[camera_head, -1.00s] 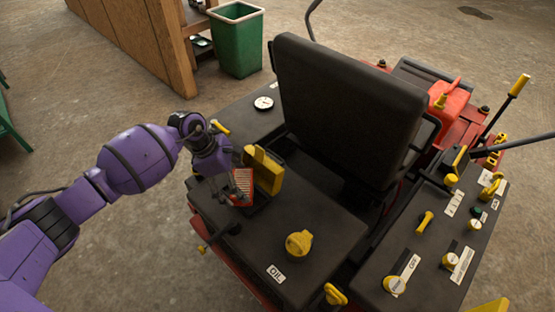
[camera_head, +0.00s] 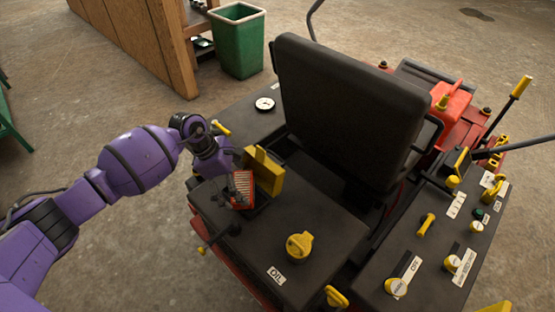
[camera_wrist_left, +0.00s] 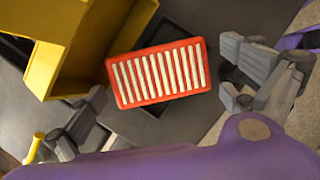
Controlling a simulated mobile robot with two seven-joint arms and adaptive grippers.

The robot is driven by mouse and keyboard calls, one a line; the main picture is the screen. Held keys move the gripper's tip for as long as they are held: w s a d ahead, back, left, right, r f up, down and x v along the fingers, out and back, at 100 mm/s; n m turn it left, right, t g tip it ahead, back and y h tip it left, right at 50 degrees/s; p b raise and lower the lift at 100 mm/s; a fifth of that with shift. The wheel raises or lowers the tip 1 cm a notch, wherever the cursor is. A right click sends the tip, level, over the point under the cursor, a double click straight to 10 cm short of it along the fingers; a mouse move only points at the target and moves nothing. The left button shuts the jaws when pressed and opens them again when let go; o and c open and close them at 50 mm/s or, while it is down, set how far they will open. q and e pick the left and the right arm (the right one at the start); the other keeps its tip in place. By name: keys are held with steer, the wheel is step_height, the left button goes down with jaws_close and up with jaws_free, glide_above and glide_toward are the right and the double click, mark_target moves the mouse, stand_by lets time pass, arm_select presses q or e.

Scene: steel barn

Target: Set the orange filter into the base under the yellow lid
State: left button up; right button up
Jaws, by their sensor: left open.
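The orange filter (camera_wrist_left: 158,75), a flat block with pale ribs, lies over the dark base (camera_wrist_left: 155,112) in the left wrist view. It looks slightly turned relative to the base opening, and I cannot tell how deep it sits. In the head view the filter (camera_head: 243,190) is next to the raised yellow lid (camera_head: 265,171). The lid (camera_wrist_left: 75,45) stands open at upper left in the wrist view. My left gripper (camera_wrist_left: 170,105) is open, its fingers apart on both sides of the filter; in the head view it (camera_head: 232,188) is right at the filter. My right gripper is not in view.
The black seat (camera_head: 350,110) rises to the right of the lid. A yellow oil cap (camera_head: 299,246) stands in front on the black deck (camera_head: 255,255). A lever with a yellow tip (camera_head: 203,250) sticks out at the deck's left edge. A green bin (camera_head: 236,45) stands behind.

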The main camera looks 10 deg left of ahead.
arm_select(q)
steer(key=v, duration=1.2)
steer(key=shift+r, duration=0.4)
